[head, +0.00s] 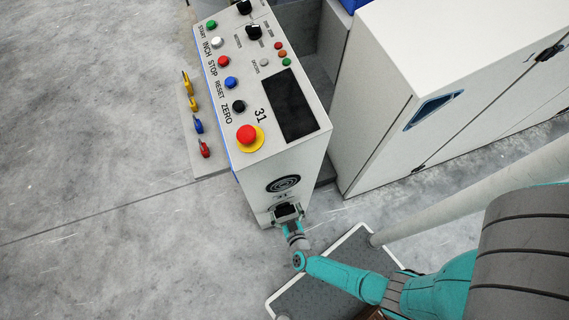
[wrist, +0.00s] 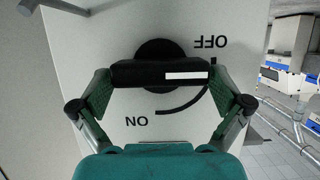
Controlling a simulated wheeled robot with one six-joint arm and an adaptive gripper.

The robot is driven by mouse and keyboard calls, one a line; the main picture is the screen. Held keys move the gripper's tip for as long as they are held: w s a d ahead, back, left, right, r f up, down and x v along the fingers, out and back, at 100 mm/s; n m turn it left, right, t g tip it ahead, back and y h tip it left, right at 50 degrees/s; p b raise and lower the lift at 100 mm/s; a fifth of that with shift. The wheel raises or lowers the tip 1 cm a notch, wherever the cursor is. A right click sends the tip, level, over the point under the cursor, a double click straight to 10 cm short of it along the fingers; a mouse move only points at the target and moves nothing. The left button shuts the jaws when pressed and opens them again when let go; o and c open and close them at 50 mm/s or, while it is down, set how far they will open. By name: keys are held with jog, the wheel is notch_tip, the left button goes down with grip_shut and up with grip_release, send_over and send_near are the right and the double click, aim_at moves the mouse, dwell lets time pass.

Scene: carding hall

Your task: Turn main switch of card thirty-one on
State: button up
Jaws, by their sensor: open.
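The main switch (wrist: 140,73) is a black rotary handle on a pale panel, and it fills the middle of the wrist view. Its bar lies level, with the white mark at its right end, by the OFF label (wrist: 210,42). The labels appear upside down. A black arc runs from the bar's right end down to the ON label (wrist: 136,121). My gripper (wrist: 163,88) is open, one finger at each end of the bar; I cannot tell whether they touch it. In the head view my gripper (head: 289,214) is at the front face of console 31 (head: 285,165), below a round grille.
Console 31's top carries several buttons, a red emergency stop (head: 247,135), black knobs and a dark screen (head: 287,107). Padlocks (head: 198,124) hang at its left. A white cabinet (head: 400,65) stands right. A grey mat (head: 340,275) lies below my arm. Floor at left is clear.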

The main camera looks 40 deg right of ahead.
jog(key=c, duration=0.9)
jog(key=shift+d+m+t+y, duration=0.2)
jog(key=shift+m+t+y, duration=0.1)
jog(key=shift+m+y, duration=0.55)
jog(key=m, duration=0.2)
jog(key=m+t+y, duration=0.1)
jog(key=shift+s+d+f+m+y, duration=0.1)
jog(key=shift+d+f+m+y, duration=0.05)
jog(key=shift+d+m+y, duration=0.15)
jog(key=shift+f+m+t+y, duration=0.1)
jog(key=shift+m+t+y, duration=0.4)
jog(key=shift+m, duration=0.65)
jog(key=shift+f+m+t+y, duration=0.1)
jog(key=shift+m+t+y, duration=0.35)
jog(key=shift+m, duration=0.65)
jog(key=shift+m+t, duration=0.35)
jog(key=shift+m, duration=0.25)
